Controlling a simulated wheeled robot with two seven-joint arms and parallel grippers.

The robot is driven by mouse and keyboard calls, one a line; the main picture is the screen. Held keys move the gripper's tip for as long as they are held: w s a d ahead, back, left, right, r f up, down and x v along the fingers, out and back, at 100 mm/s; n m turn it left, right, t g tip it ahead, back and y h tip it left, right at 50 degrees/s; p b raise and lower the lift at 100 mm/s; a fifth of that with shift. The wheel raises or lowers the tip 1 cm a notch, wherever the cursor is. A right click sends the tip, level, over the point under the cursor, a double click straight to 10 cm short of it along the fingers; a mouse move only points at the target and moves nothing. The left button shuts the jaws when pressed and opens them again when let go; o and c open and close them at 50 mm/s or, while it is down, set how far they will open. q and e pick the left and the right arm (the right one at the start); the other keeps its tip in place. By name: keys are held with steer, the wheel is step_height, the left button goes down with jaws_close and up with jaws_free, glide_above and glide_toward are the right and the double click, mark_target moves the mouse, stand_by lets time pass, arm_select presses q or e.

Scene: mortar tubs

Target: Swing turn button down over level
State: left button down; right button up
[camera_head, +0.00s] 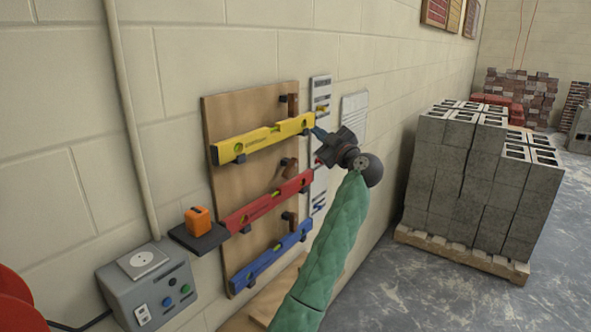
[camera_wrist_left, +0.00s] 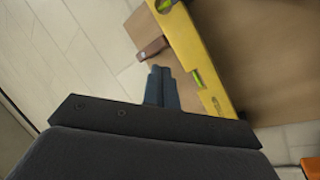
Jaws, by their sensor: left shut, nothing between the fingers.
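The yellow level (camera_head: 262,138) rests on hooks at the top of a plywood board (camera_head: 225,112). A brown turn button (camera_head: 293,104) points up above its right part, clear of the level's face. In the left wrist view the turn button (camera_wrist_left: 152,50) stands beside the yellow level (camera_wrist_left: 190,50), just beyond my fingertips. My left gripper (camera_head: 317,132) is shut and empty at the level's right end; its closed fingers (camera_wrist_left: 160,84) show in the wrist view, with a small apparent gap to the button. My right gripper is not in view.
A red level (camera_head: 268,200) and a blue level (camera_head: 270,252) hang below, each with a brown button above. An orange tape measure (camera_head: 198,220) sits on a dark shelf (camera_head: 200,238) at left, above a grey control box (camera_head: 150,285). Stacked blocks (camera_head: 470,180) stand right.

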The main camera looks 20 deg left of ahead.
mark_target(290, 170)
arm_select(q)
step_height(290, 170, down, 8)
steer(key=s+a+n+g+h, duration=0.2)
steer(key=g, duration=0.3)
steer(key=shift+g, duration=0.5)
steer(key=p+x, duration=0.2)
steer(key=x, duration=0.1)
steer(key=f+p+x, duration=0.1)
steer(key=p+x, duration=0.1)
steer(key=x, duration=0.2)
steer(key=f+p+x, duration=0.1)
steer(key=p+x, duration=0.1)
steer(key=x, duration=0.1)
steer(key=shift+w+d+f, duration=0.2)
steer(key=shift+w, duration=0.1)
steer(key=shift+w+f, duration=0.3)
steer(key=shift+f, duration=0.4)
steer(key=shift+d, duration=0.1)
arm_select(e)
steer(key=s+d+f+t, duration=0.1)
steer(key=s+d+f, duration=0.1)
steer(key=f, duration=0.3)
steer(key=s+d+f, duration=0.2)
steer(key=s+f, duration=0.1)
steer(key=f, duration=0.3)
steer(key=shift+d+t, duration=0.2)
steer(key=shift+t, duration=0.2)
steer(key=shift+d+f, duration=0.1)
